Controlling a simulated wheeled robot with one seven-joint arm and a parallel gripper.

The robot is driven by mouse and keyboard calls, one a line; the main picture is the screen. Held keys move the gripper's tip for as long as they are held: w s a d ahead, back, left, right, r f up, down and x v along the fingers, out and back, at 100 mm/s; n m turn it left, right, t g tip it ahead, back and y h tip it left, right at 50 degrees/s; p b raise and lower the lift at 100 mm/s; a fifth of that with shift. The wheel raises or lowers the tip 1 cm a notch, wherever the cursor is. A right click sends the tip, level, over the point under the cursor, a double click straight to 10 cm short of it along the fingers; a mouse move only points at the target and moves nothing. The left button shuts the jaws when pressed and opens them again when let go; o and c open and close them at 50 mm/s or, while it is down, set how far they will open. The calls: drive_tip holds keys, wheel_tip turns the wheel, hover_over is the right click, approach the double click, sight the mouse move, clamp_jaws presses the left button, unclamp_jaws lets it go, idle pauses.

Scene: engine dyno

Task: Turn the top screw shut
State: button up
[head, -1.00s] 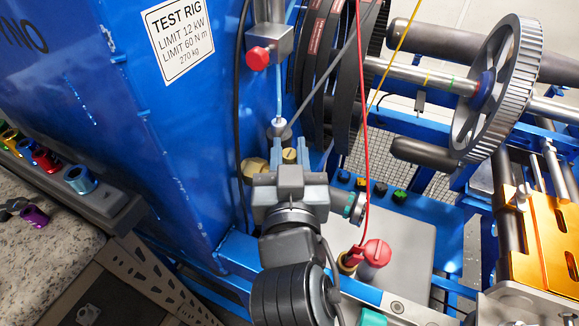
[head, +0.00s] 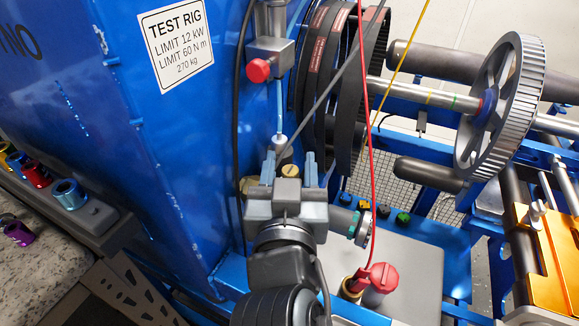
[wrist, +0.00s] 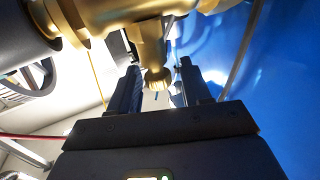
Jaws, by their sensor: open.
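My gripper (head: 290,162) is open, with its two fingers pointing away from me toward the brass fittings beside the blue housing. A round brass piece with a slotted face (head: 290,172) shows between the fingers in the head view. In the wrist view, a brass screw with a ribbed end (wrist: 157,78) hangs from a brass body (wrist: 110,18). It lies between the finger directions, near the tips of my gripper (wrist: 158,78), and I see no clear contact. Which piece is the top screw I cannot tell for certain. My gripper hides part of the fittings.
The blue housing (head: 185,130) stands close on the left. A red knob (head: 259,70) on a grey block is above. A red cable (head: 366,130) and black belts (head: 325,80) are to the right, with a toothed wheel (head: 500,110) farther right. A red-capped fitting (head: 383,278) stands below right.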

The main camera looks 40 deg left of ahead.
drive_tip(key=b+v, duration=0.1)
drive_tip(key=v, duration=0.6)
drive_tip(key=shift+s+d, duration=0.25)
drive_tip(key=shift+s, duration=0.1)
idle(0.4)
